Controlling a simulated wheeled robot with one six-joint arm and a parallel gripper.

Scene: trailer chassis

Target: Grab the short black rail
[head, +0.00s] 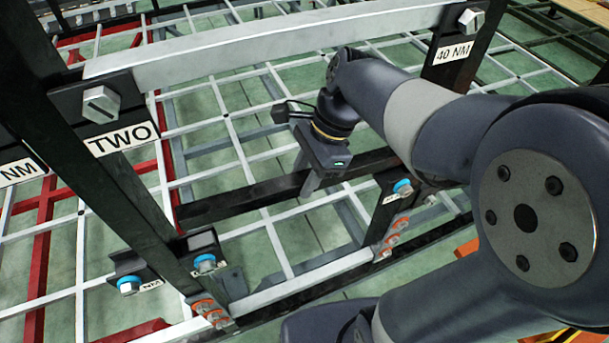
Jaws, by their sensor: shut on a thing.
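The short black rail (245,200) is a dark flat bar in the middle of the head view. It runs from near the left dark post up to the right, behind my gripper. My gripper (312,184) points down over the middle of this rail and is shut on it. The gripper body hides the part of the rail between the fingers. I cannot tell whether the rail's ends touch the frame.
A long light grey beam (270,48) with bolts crosses above, between a left black post (100,165) labelled TWO and a right post (455,72) labelled 40 NM. Blue-ringed bolts (205,262) and orange-marked bolts (212,312) sit lower. A white grid (255,155) lies behind.

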